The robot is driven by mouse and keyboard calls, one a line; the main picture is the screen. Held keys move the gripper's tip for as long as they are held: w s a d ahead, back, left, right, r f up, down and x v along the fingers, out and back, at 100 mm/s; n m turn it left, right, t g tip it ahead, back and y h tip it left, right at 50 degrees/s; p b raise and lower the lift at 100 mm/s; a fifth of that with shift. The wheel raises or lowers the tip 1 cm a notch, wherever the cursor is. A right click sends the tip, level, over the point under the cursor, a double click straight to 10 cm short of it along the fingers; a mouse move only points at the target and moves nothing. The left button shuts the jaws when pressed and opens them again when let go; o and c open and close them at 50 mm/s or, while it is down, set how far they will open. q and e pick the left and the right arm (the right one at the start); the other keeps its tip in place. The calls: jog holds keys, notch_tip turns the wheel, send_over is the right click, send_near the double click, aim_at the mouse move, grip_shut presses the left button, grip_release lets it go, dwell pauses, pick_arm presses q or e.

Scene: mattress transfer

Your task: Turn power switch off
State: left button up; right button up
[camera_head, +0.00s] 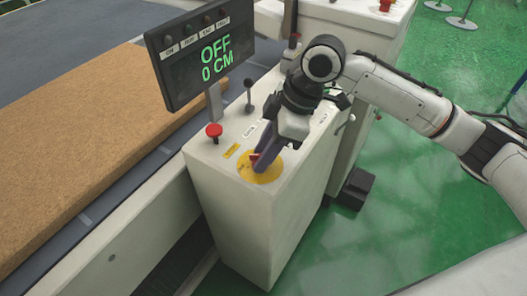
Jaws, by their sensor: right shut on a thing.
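The power switch (254,157) is a red knob on a round yellow plate (258,174) on top of a white control box (238,212). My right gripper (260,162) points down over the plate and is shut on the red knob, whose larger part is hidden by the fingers. The display (211,61) on the box reads "OFF" and "0 CM" in green. My left gripper is not in view.
A red push button (213,131) and a black lever (248,96) stand on the box near my gripper. A brown mattress (85,140) lies on the conveyor at left. A second white box (365,18) stands behind. Green floor (420,215) is open at right.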

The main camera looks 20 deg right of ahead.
jog(key=shift+w+n+g, duration=0.1)
jog(key=shift+n+g, duration=0.3)
jog(key=shift+n, duration=0.8)
jog(key=o, duration=1)
jog(key=v, duration=1)
jog(key=shift+d+r, duration=0.15)
